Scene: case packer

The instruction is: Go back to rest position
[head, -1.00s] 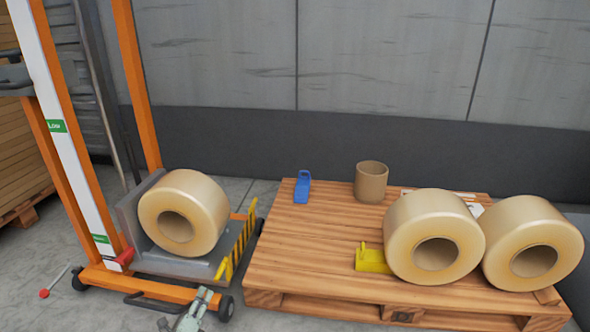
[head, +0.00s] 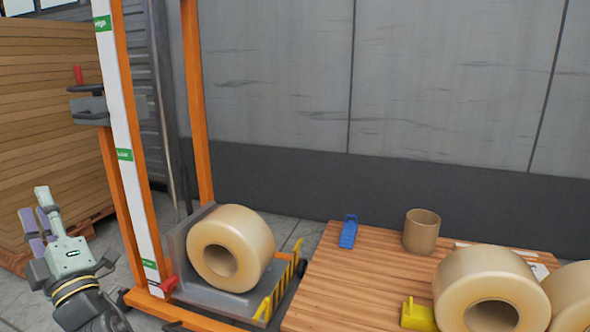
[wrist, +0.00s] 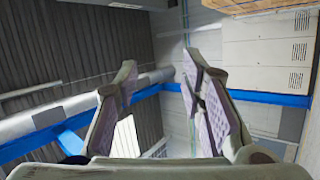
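My gripper (head: 37,210) is raised at the lower left of the head view, left of the orange lift's mast and apart from everything around it. In the wrist view my gripper (wrist: 160,68) has its two padded fingers spread with nothing between them. It is open and empty. The wrist camera looks up past the fingers toward walls and blue beams.
An orange lift (head: 197,110) with a white mast bears a tan roll (head: 230,248) on its grey platform. A wooden pallet (head: 355,285) at right holds two more rolls, a cardboard core (head: 421,232), a blue chock (head: 348,231) and a yellow chock (head: 416,315). Stacked boards (head: 50,130) stand behind my gripper.

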